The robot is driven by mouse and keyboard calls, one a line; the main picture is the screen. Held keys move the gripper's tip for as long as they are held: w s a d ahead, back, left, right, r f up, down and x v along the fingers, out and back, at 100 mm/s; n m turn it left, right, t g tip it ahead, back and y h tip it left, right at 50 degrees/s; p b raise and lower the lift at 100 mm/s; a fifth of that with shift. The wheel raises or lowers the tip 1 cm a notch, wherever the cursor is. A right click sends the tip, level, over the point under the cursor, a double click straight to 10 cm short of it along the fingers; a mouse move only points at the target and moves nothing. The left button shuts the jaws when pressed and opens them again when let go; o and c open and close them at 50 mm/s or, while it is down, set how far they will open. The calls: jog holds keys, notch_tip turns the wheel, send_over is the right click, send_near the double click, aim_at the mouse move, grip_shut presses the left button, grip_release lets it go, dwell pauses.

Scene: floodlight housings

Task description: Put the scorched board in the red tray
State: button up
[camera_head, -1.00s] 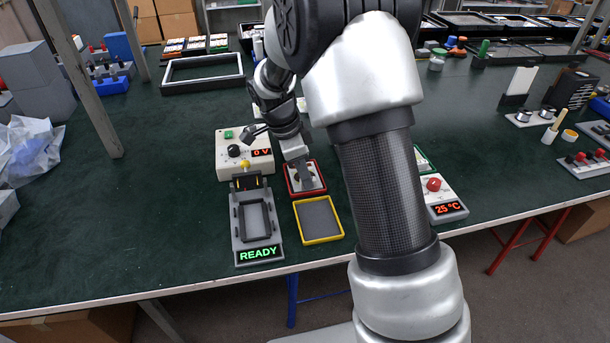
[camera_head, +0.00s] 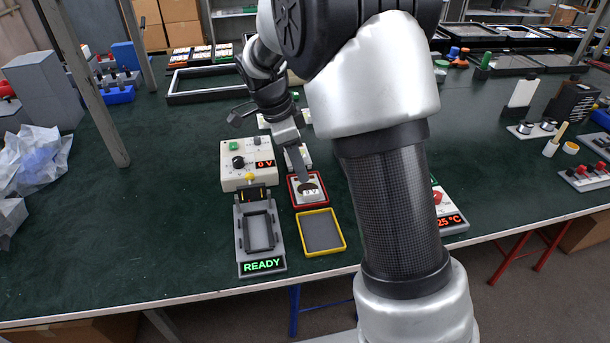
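The red tray (camera_head: 311,205) is on the green bench, just behind the yellow tray. A pale board (camera_head: 314,194) with a dark mark on its top lies within the red tray's rim; I cannot tell if it rests flat on the tray floor. My gripper (camera_head: 304,178) points down over the back of the tray, and its fingers cover part of the board's far side. Its fingers are too small and overlapped to show whether they are open or still touch the board.
The yellow-rimmed tray (camera_head: 323,253) is empty in front. My arm hides the bench on the right, by the 25 °C unit (camera_head: 449,222). Open bench lies left.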

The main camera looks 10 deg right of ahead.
jog(key=s+d+r+n+t+y, duration=0.2)
jog(key=s+r+n, duration=0.5)
jog(key=s+r, duration=0.5)
jog(key=s+r+n+t+y, duration=0.1)
jog(key=s+r+n+t, duration=0.1)
jog(key=s+n, duration=0.9)
jog(key=shift+s+d+r+t, duration=0.15)
jog(key=shift+s+r+t, duration=0.1)
jog(key=shift+s+t, duration=0.65)
jog(key=shift+s+d, duration=0.1)
